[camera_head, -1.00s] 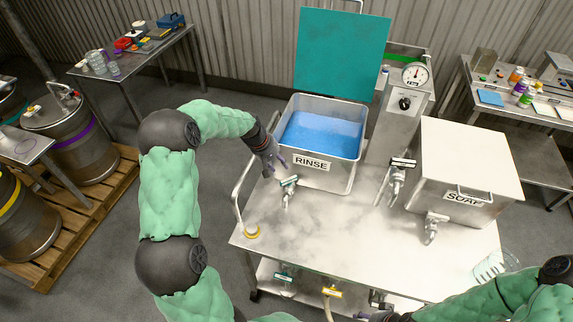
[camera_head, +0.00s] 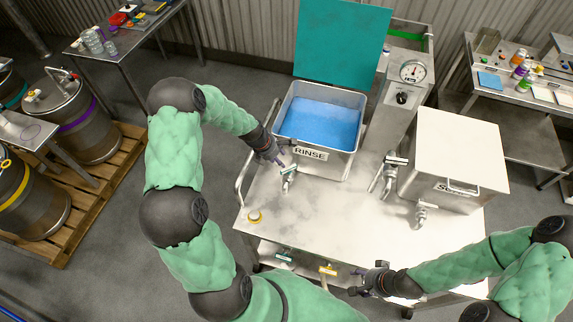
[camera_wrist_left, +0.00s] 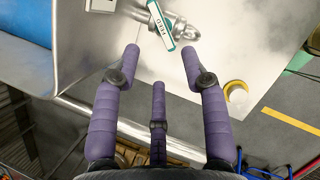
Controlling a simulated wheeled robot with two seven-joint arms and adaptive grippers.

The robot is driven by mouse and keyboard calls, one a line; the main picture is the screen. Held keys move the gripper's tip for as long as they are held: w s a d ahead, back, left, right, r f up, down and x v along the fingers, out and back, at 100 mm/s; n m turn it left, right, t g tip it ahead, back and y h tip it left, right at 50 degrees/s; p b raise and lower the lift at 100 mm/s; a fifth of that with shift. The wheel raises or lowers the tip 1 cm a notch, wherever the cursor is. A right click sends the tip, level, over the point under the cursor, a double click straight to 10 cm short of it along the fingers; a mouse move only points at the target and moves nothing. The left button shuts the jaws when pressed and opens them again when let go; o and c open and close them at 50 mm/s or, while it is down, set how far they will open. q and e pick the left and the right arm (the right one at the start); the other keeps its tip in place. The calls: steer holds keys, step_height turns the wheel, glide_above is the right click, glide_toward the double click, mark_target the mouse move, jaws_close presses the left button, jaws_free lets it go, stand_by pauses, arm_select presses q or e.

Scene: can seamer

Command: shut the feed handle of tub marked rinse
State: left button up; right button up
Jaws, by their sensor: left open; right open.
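The metal tub marked RINSE (camera_head: 322,160) stands at the back left of the steel table with its teal lid up and blue liquid inside. Its tap (camera_head: 287,184) sticks out below the label and carries the feed handle (camera_head: 289,169), a teal and white bar. In the left wrist view the feed handle (camera_wrist_left: 160,24) lies slantwise across the metal tap, its lettering upside down. My left gripper (camera_head: 279,158) is open beside the handle; in the left wrist view its fingers (camera_wrist_left: 159,52) point at the handle, apart from it. My right gripper (camera_head: 358,282) is open and empty at the table's front edge.
The closed SOAP tub (camera_head: 456,150) with its own tap stands at right. A column with a gauge (camera_head: 412,70) rises between the tubs. A yellow-ringed knob (camera_head: 254,216) sits at the table's left front. The table middle is clear.

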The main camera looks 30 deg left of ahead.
mark_target(289, 170)
arm_select(q)
steer(key=b+x, duration=0.1)
steer(key=x, duration=0.8)
steer(key=shift+w+f, duration=0.1)
steer(key=shift+f, duration=0.2)
steer(key=shift+c, duration=0.3)
jaws_close()
